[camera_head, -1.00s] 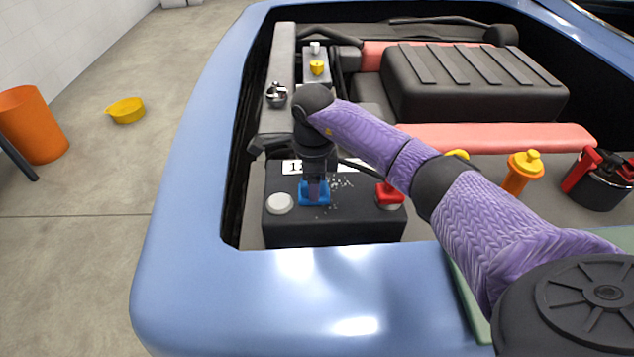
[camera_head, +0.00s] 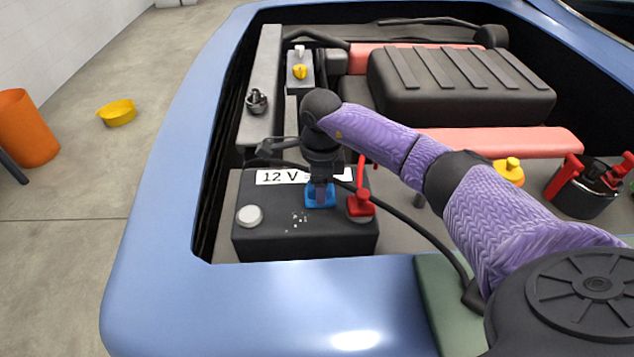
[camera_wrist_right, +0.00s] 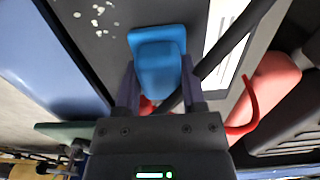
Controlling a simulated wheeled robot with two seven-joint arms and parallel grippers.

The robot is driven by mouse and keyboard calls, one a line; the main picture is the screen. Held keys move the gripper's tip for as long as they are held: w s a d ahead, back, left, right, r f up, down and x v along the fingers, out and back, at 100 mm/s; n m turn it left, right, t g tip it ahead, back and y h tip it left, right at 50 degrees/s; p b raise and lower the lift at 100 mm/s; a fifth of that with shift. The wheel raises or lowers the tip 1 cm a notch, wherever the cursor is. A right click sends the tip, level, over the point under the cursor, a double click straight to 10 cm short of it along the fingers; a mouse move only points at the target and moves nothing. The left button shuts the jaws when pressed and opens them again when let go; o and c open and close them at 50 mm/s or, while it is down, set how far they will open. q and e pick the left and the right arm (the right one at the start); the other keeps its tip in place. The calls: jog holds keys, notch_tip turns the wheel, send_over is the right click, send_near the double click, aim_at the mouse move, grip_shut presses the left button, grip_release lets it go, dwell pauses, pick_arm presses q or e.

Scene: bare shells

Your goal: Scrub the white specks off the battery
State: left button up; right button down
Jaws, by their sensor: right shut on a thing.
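The black battery (camera_head: 265,240) sits in the front left of the engine bay, with a "12 V" label, a grey-white terminal cap at left and a red terminal clamp (camera_head: 360,205) at right. White specks (camera_head: 297,221) lie on its top, left of centre; they also show in the right wrist view (camera_wrist_right: 97,17). My right gripper (camera_head: 320,190) points down, shut on a blue scrubber (camera_head: 319,200) at the battery's top, right of the specks. The blue scrubber fills the jaws in the right wrist view (camera_wrist_right: 158,58). Whether it touches the top is unclear. My left gripper is not in view.
The blue car body rim (camera_head: 270,285) borders the bay in front and at left. A black ribbed engine cover (camera_head: 460,85), a yellow cap (camera_head: 509,170) and a black pot-like part with red handles (camera_head: 585,190) lie right.

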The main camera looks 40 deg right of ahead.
jog(key=shift+s+d, duration=0.25)
jog(key=shift+d, duration=0.1)
notch_tip(320, 180, up, 3)
jog(key=shift+f+p, duration=0.1)
jog(key=shift+p, duration=0.85)
jog(key=shift+a+r+p, duration=0.1)
jog(key=shift+r+p, duration=0.2)
jog(key=shift+r, duration=0.05)
notch_tip(320, 180, up, 4)
jog(key=p, duration=0.3)
jog(key=shift+f, duration=0.1)
jog(key=shift+r+p, duration=0.4)
jog(key=shift+p, duration=0.05)
